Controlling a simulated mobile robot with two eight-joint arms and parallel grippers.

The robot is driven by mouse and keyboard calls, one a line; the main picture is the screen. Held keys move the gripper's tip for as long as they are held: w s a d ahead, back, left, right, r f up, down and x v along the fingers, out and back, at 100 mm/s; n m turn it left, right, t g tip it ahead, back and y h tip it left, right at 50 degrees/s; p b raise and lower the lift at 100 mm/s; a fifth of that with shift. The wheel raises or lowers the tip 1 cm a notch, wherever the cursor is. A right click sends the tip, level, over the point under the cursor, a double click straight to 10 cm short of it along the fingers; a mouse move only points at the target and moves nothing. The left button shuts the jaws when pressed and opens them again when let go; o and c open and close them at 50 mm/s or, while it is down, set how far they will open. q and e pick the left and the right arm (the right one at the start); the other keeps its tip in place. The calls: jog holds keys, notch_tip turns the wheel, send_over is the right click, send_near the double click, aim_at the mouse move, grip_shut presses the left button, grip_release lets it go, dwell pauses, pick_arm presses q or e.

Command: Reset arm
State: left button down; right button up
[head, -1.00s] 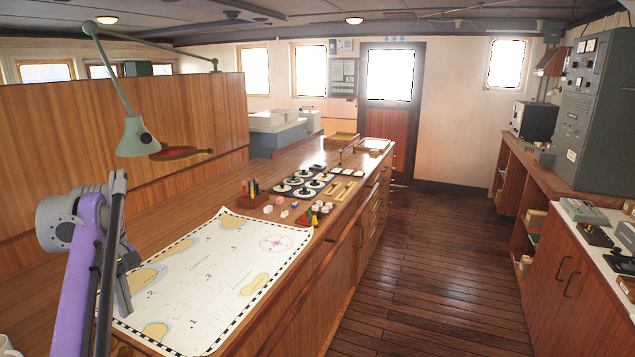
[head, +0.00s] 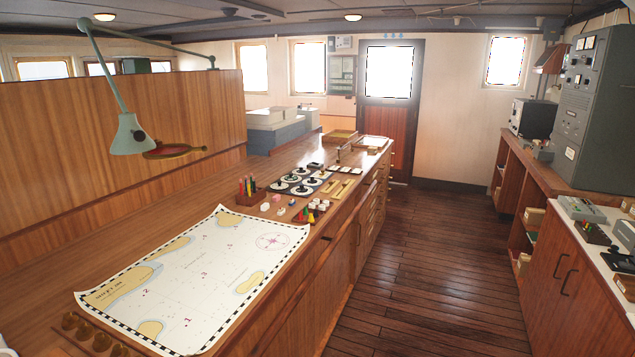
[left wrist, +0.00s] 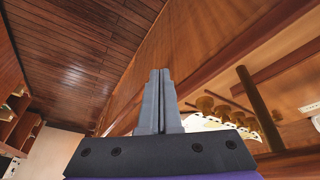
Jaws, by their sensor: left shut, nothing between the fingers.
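My left gripper (left wrist: 158,76) shows in the left wrist view with its two grey fingers pressed together and nothing between them. It is beside the wooden front of the chart table, with the plank floor at the upper left. The left arm is out of the head view. My right gripper is in neither view.
The chart table (head: 48,262) carries a paper chart (head: 215,262), a rack of brass pieces (head: 98,340), a pencil holder (head: 250,196) and several dials. A green lamp (head: 131,136) hangs over it. The plank floor (head: 425,270) to its right is clear.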

pick_arm(q)
jog(key=s+d+f+m+t, duration=0.1)
jog(key=s+d+f+m, duration=0.2)
jog(key=s+f, duration=0.5)
jog(key=shift+d+f, duration=0.15)
jog(key=shift+f, duration=0.25)
